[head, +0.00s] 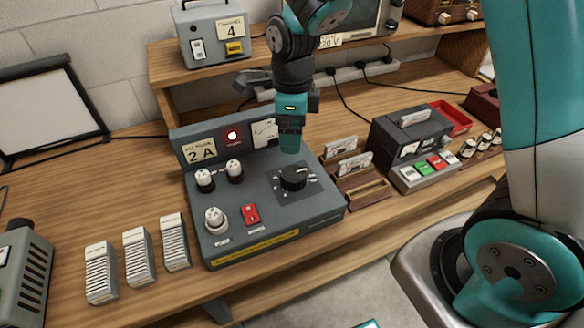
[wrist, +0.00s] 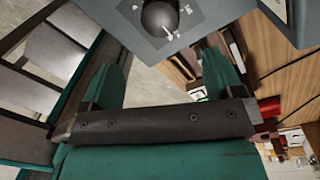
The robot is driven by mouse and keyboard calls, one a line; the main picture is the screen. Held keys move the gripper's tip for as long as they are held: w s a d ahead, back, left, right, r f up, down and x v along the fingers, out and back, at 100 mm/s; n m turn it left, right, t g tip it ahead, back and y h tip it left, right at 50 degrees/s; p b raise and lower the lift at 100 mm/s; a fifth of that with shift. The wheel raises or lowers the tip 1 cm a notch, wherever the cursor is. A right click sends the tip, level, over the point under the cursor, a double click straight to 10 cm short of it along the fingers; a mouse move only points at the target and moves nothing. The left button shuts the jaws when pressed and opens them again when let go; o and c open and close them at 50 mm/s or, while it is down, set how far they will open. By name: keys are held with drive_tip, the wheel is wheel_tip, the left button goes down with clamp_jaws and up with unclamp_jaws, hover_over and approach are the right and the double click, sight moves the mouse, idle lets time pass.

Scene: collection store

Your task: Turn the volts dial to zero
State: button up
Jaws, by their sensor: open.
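A black round dial (head: 293,178) sits on a dark square plate on the sloped top of a grey device marked "2 A". Pale marks ring the dial, too small to read. My gripper (head: 290,146) hangs just above and behind the dial, pointing down and apart from it. In the wrist view my gripper (wrist: 167,70) is open and empty, its two teal fingers spread. The dial (wrist: 160,16) shows beyond the fingertips, between their lines, with a white pointer mark and its top cut off by the frame edge.
The device also carries white knobs (head: 214,219), a red switch (head: 250,214) and a lit red lamp (head: 232,135). Wooden card holders (head: 362,185) stand close to its right. White ribbed blocks (head: 138,256) stand to its left. A shelf (head: 200,74) runs behind my arm.

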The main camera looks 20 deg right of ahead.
sight(292, 173)
drive_tip(key=f, duration=0.3)
drive_tip(key=f+p, duration=0.1)
drive_tip(key=f, duration=0.7)
drive_tip(key=shift+s+a+f, duration=0.15)
drive_tip(key=shift+s+a, duration=0.05)
drive_tip(key=shift+s, duration=0.15)
drive_tip(key=c, duration=0.9)
